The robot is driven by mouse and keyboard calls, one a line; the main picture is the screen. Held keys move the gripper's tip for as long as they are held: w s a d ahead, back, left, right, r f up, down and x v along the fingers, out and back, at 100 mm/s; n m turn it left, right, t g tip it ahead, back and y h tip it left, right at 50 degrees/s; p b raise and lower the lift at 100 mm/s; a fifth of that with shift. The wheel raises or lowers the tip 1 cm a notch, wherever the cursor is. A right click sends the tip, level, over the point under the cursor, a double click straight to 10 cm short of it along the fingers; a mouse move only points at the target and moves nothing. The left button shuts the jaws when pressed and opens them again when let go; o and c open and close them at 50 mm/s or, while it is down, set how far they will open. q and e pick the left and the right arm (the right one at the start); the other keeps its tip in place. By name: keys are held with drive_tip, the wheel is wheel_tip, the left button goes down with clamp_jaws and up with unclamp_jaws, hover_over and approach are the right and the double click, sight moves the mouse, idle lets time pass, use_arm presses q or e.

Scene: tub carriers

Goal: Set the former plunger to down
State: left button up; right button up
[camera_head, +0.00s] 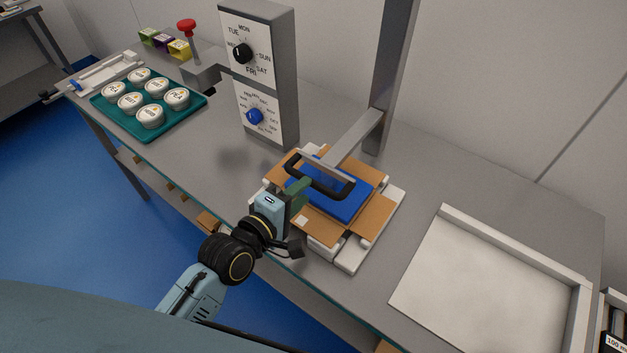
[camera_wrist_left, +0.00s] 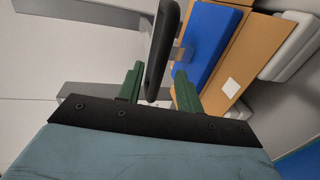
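The former plunger is a blue block (camera_head: 338,196) with a black loop handle (camera_head: 318,183), on a grey arm from the upright post. The block is over a flat brown cardboard blank (camera_head: 358,222) on a white former base (camera_head: 355,255); I cannot tell whether it touches the cardboard. My left gripper (camera_head: 300,190) is at the handle's left end in the head view. In the left wrist view its green fingers (camera_wrist_left: 160,88) are apart, with the black handle (camera_wrist_left: 161,50) between them and gaps showing. The blue block (camera_wrist_left: 212,38) is beyond. My right gripper is not in view.
A grey post (camera_head: 391,75) rises behind the former. A dial panel (camera_head: 265,75) stands left of it. A teal tray (camera_head: 172,124) of white tubs is at far left, near a red-knobbed lever (camera_head: 187,28). A shallow white tray (camera_head: 480,275) lies right.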

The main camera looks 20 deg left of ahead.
sight(314, 180)
use_arm(q)
drive_tip(key=x, duration=0.5)
clamp_jaws()
idle(0.3)
